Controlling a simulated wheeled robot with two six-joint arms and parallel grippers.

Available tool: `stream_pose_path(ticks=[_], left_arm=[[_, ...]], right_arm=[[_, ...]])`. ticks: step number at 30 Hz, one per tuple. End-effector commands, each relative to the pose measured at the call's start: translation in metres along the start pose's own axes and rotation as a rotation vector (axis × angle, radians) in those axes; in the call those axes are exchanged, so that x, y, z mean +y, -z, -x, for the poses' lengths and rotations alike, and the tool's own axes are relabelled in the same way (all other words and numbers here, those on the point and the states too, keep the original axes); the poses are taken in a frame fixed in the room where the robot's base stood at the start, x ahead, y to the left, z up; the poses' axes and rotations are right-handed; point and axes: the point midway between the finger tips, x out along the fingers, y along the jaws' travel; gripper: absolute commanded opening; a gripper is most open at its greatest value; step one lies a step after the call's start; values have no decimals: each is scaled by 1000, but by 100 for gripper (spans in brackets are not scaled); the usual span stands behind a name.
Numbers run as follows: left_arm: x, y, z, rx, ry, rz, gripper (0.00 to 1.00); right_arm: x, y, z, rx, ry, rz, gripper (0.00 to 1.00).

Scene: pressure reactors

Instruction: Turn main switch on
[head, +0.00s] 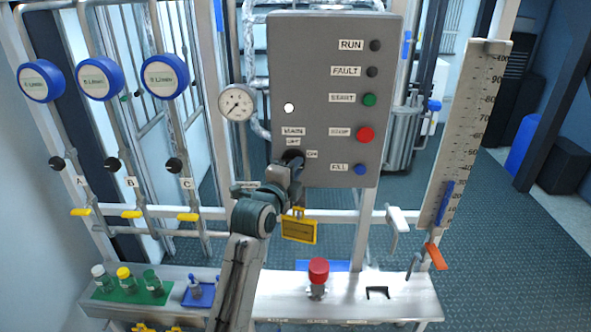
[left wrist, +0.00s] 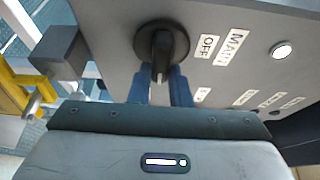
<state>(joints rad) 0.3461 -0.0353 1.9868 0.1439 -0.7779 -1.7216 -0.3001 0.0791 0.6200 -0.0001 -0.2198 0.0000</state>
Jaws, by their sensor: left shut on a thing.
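The main switch is a black rotary knob on the grey control panel (head: 325,60), below the MAIN and OFF labels and left of the ON label (head: 312,153). In the left wrist view the main switch (left wrist: 161,42) shows clearly, with the OFF label (left wrist: 207,46) beside it. My left gripper (left wrist: 162,84) has its blue fingers on either side of the knob's handle and is shut on it. In the head view my left gripper (head: 292,170) hides much of the knob. I cannot tell the exact knob angle. My right gripper is not in view.
A white lamp (head: 289,108) glows above the switch. The green START button (head: 369,100), red STOP button (head: 365,134) and blue FILL button (head: 361,169) are to the right. A gauge (head: 236,103) is left.

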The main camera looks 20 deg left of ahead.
Motion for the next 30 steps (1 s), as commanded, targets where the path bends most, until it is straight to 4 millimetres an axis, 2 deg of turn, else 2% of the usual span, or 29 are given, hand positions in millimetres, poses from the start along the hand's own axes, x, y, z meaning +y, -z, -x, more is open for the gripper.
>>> stream_pose_path(ticks=[4,5,8,16,20,23,30], left_arm=[[-1,-1,0,-2,2,-4,0],[-1,-1,0,-2,2,-4,19],[-1,0,0,-2,2,-3,39],[0,0,0,-1,1,-1,39],[1,0,8,-1,2,-1,39],[3,0,22,-1,3,-2,39],[4,-1,71,-2,3,-3,39]], right_arm=[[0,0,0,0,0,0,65],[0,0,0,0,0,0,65],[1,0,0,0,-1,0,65],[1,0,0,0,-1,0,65],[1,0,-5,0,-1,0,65],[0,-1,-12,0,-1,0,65],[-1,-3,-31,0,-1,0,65]])
